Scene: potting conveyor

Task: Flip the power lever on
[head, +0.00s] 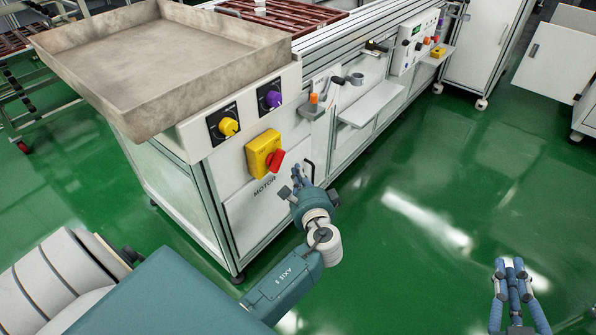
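A yellow switch box (260,153) with a red handle (276,162) is on the front panel of the white cabinet, above the word MOTOR. The handle sticks out at a slant toward the lower right. I cannot tell whether it is the power lever. My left gripper (299,173) is just below and right of the red handle, seemingly apart from it. Its fingers point up at the panel; their opening is unclear. My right gripper (509,266) is at the lower right over the green floor, open and empty, far from the panel.
Above the switch box are a yellow knob (229,126) and a purple knob (273,99). An orange-topped lever (313,100) stands right of them, near a white shelf (371,104). A large metal tray (160,65) overhangs the panel. The floor at right is clear.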

